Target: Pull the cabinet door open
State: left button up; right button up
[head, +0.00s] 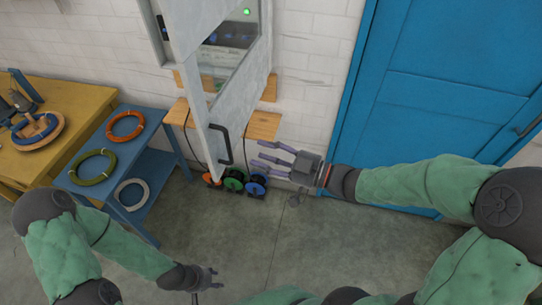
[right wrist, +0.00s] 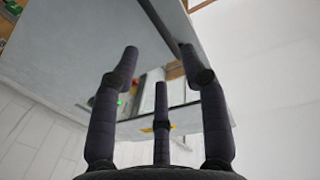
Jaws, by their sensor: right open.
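The grey cabinet door (head: 200,90) stands ajar, swung out from the wall cabinet (head: 262,52), whose inside and a green light show beyond it. Its black handle (head: 222,145) is on the door's lower part. My right gripper (head: 258,157) is open and empty, to the right of the handle and apart from it, fingers pointing left. In the right wrist view the spread fingers (right wrist: 160,70) are in front of the door's grey panel (right wrist: 85,45); a dark bar, seemingly the handle, runs near the right fingertip. My left gripper (head: 208,278) hangs low over the floor; its opening is unclear.
A blue table (head: 100,168) with coiled rings stands left of the cabinet, beside a yellow workbench (head: 75,95). Wooden boards (head: 262,125) are behind the door. Coloured spools (head: 234,180) sit on the floor below. A blue door (head: 430,85) is at right. The floor ahead is clear.

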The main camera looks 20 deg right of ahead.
jog(key=shift+s+d, duration=0.5)
jog(key=w+d+f+m+h, duration=0.1)
jog(key=w+f+m+h, duration=0.5)
jog(key=f, duration=0.5)
notch_tip(320, 180, down, 15)
jog(key=m+g+h, duration=0.2)
jog(key=m+g, duration=0.1)
jog(key=s+a+f+m+g, duration=0.1)
jog(key=s+a+f+g, duration=0.1)
jog(key=s+f, duration=0.3)
jog(key=s+a+f+m+g+h, duration=0.1)
jog(key=s+a+f+g, duration=0.1)
jog(key=s+f, duration=0.4)
jog(key=s+a+f+g, duration=0.2)
jog(key=s+f+g, duration=0.2)
jog(key=s+f, duration=0.2)
jog(key=shift+s+a+f+m+g, duration=0.2)
jog(key=shift+a+f+m+g, duration=0.15)
jog(key=shift+f, duration=0.3)
